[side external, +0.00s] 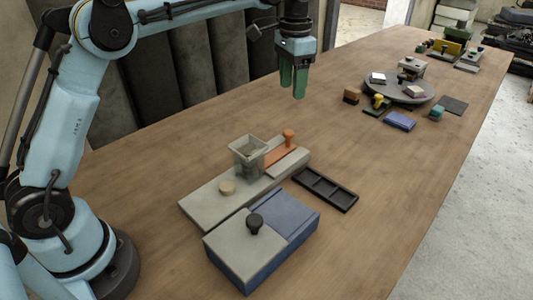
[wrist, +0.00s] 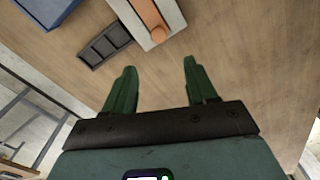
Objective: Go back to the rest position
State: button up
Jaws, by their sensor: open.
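My gripper (side external: 292,84) hangs above the wooden table near the back edge in the side view, fingers pointing down. Its green fingers also show in the wrist view (wrist: 158,82), spread apart with nothing between them. It is clear of all objects. In the side view it is above and beyond the grey board (side external: 205,207) with an orange-handled slider (side external: 280,150) and a clear square cup (side external: 249,155). The orange part also shows at the top of the wrist view (wrist: 152,18).
A blue and grey box with a black knob (side external: 255,224) stands in front, beside a black compartment tray (side external: 325,188). A round grey platform (side external: 408,92) with small blocks around it is at the right.

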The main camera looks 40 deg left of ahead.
jog(key=s+a+r+n+t, duration=0.15)
jog(key=s+t, duration=0.25)
jog(key=s, duration=0.8)
jog(key=s+f+n+t, duration=0.3)
jog(key=s+f, duration=0.3)
jog(key=s, duration=0.4)
jog(key=shift+a+f, duration=0.2)
jog(key=shift+a, duration=0.05)
jog(key=shift+s, duration=0.1)
dwell(0.4)
